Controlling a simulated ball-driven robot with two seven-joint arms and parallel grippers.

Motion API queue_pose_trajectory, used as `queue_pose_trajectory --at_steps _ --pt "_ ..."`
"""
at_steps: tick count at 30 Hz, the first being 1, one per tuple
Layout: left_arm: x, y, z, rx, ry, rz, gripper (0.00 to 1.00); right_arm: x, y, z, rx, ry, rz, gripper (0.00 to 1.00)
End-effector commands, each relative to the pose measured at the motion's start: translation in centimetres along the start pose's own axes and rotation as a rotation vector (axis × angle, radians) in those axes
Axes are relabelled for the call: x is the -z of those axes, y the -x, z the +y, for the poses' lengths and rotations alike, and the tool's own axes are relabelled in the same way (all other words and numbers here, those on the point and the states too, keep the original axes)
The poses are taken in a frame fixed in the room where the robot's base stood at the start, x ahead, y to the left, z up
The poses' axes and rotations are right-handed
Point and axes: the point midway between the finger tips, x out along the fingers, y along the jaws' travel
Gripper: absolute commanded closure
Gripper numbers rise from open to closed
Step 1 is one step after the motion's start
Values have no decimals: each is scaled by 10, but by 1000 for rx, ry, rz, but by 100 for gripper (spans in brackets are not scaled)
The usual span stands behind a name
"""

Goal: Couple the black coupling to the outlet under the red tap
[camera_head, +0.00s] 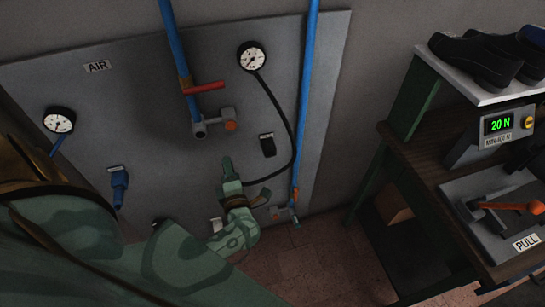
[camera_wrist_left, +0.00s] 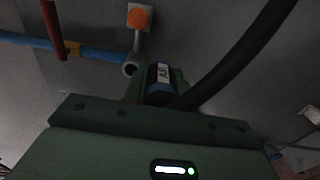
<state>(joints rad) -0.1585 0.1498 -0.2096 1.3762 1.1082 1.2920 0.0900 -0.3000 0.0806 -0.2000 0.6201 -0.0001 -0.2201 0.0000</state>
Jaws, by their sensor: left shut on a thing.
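The red tap (camera_head: 204,88) sits on the left blue pipe, with its grey outlet (camera_head: 199,129) below it. In the left wrist view the red tap (camera_wrist_left: 53,30) and the round outlet mouth (camera_wrist_left: 130,70) show at upper left. My left gripper (camera_head: 228,172) is below and right of the outlet, in front of the panel. It is shut on the black coupling (camera_wrist_left: 159,78), which has a blue band and a white label and trails a black hose. The coupling appears apart from the outlet; the depth between them is hard to judge. My right gripper is not in view.
An orange button (camera_head: 231,126) is beside the outlet. The black hose (camera_head: 288,125) loops from the upper gauge (camera_head: 252,56). A blue coupling (camera_head: 119,184) hangs at left, and a black labelled piece (camera_head: 267,145) is on the panel. A bench (camera_head: 400,150) stands at right.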

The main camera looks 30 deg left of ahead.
Motion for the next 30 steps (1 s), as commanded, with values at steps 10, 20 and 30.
queue_pose_trajectory --at_steps 10,20,30 --pt "27 0 25 -1 0 1 100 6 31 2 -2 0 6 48" --pt "51 0 44 0 -1 0 100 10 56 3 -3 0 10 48" --pt "58 0 48 -1 0 0 100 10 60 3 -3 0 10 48"
